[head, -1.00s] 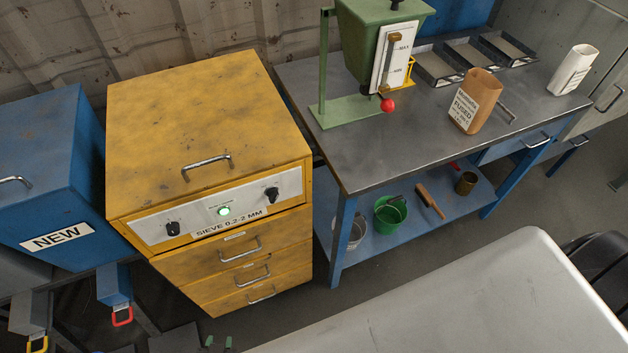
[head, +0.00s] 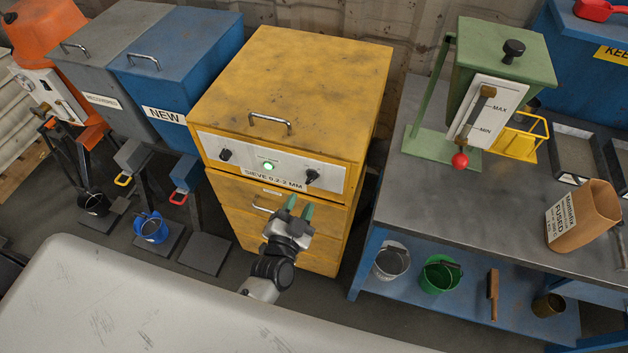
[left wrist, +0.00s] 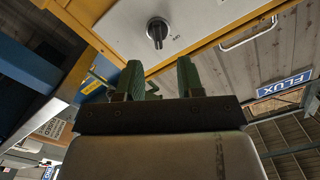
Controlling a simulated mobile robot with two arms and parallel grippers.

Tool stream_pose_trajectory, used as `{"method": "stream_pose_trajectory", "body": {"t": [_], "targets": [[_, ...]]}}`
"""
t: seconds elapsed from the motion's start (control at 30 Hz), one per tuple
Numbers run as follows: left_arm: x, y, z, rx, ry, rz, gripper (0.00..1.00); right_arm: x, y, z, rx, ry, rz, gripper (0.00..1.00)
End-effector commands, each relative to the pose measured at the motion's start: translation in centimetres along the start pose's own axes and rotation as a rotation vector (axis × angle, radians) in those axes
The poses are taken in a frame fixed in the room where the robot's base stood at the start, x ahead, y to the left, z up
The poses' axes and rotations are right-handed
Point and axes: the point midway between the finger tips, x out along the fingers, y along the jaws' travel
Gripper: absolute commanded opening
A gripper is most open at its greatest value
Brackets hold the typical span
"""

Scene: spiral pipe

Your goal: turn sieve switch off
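The yellow sieve cabinet (head: 290,85) stands in the middle of the head view. Its white front panel (head: 236,160) has a left black knob (head: 225,155), a lit green button (head: 268,167) and a right black knob (head: 312,176). My left gripper (head: 298,208) is in front of the cabinet, just below the right knob and apart from it. In the left wrist view the green fingers (left wrist: 160,80) are spread and empty, with one black knob (left wrist: 157,31) beyond the gap between them. My right gripper is not in view.
A blue NEW bin (head: 175,60) stands left of the cabinet. A metal-topped workbench (head: 420,200) with a green hopper (head: 505,60) stands to the right. A pale grey surface (head: 120,300) fills the lower left.

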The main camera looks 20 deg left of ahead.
Motion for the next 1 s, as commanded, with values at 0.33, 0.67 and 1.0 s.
{"method": "stream_pose_trajectory", "body": {"t": [0.33,0.67,1.0], "targets": [[6.2,0.0,-0.1,0.0,0.0,0.001,0.37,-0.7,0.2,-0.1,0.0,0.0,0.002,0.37],[7.4,0.1,0.0,-0.001,-0.001,0.001,0.37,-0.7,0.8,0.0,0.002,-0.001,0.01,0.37],[7.4,0.1,0.0,-0.001,-0.001,0.002,0.07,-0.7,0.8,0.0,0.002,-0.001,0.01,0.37]]}}
